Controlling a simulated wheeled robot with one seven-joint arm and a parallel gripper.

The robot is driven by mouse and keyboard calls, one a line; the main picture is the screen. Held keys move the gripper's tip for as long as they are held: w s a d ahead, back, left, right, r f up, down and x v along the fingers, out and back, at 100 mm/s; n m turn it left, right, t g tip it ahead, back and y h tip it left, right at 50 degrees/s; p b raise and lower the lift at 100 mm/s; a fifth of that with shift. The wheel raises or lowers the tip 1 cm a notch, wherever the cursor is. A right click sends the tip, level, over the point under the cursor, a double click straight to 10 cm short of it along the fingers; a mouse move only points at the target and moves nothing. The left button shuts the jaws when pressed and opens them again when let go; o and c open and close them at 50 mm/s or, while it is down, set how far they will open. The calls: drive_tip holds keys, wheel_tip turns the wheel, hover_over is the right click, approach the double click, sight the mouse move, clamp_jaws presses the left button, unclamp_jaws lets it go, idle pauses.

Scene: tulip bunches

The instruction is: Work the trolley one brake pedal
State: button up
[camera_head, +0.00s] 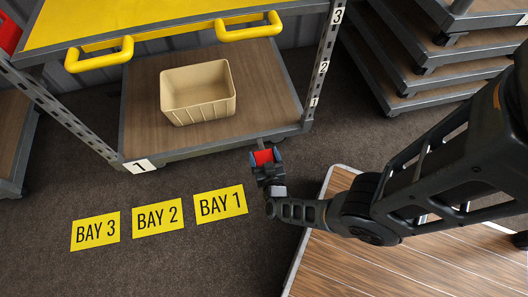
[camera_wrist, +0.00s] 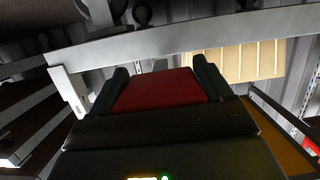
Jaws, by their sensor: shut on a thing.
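Trolley one (camera_head: 136,148) stands at the upper left of the head view, with a white "1" plate (camera_head: 140,166) on the front of its lower deck. The red brake pedal (camera_head: 264,157) is low at the trolley's front right corner. My gripper (camera_head: 265,155) is shut on the pedal. In the wrist view the red pedal (camera_wrist: 158,91) fills the space between the two dark fingers, just in front of the trolley's grey lower rail (camera_wrist: 180,35). The pedal's hinge and much of its underside are hidden, so I cannot tell its tilt.
A beige bin (camera_head: 198,92) sits on the lower deck. Yellow handles (camera_head: 100,55) stick out above. Stacked wooden decks (camera_head: 425,78) stand at right. A wood-planked surface (camera_head: 385,265) lies below my arm. Yellow floor labels, including BAY 1 (camera_head: 220,203), lie on open floor.

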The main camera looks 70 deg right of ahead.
drive_tip(key=shift+w+d+r+g+y+p, duration=0.1)
drive_tip(key=shift+r+g+y+p, duration=0.55)
drive_tip(key=shift+p, duration=1.35)
drive_tip(key=shift+r+y+p, duration=0.2)
drive_tip(key=shift+y+p, duration=0.15)
drive_tip(key=o, duration=1.4)
drive_tip(key=shift+f, duration=0.1)
drive_tip(key=shift+p+v, duration=2.1)
drive_tip(key=shift+v, duration=1.8)
